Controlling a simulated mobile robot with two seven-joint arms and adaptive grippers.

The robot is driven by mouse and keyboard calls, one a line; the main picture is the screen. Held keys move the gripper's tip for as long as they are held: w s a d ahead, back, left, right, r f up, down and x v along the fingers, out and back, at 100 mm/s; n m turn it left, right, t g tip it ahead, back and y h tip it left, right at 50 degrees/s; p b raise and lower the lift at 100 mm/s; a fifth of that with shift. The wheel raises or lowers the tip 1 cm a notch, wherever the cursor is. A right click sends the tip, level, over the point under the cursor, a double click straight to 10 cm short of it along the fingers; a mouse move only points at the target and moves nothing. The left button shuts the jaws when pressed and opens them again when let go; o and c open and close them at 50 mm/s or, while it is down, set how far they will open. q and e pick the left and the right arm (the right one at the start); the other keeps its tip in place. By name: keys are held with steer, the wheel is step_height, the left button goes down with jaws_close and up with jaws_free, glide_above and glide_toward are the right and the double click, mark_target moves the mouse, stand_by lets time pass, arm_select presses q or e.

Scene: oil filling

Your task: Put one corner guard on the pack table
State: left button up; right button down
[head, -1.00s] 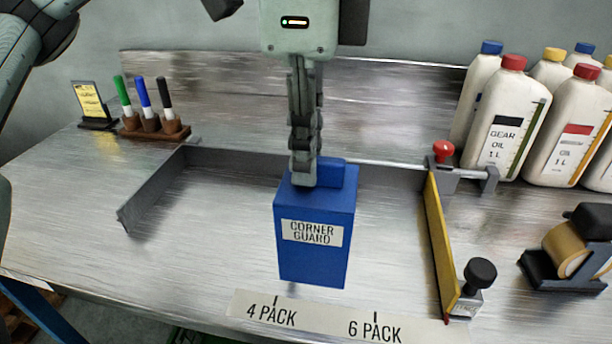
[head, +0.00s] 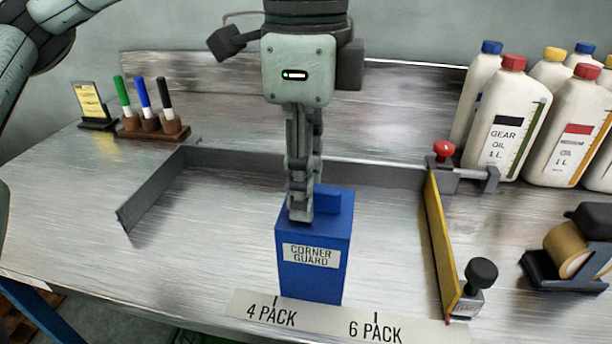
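A blue corner guard (head: 311,276) with a white "CORNER GUARD" label and a small raised block on top is upright over the front middle of the metal pack table (head: 215,240). My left gripper (head: 300,214) points down at its top and is shut on it; the fingers show edge-on, so the grip itself is partly hidden. The guard's bottom is just behind the pack-mark strip; I cannot tell whether it touches the table. My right gripper is not in view.
A grey guide frame (head: 150,195) and yellow stop bar (head: 442,240) flank the guard. The pack-mark strip (head: 322,318) lies in front. Marker holder (head: 152,130) stands back left. Oil bottles (head: 507,120) and a tape dispenser (head: 575,250) are right.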

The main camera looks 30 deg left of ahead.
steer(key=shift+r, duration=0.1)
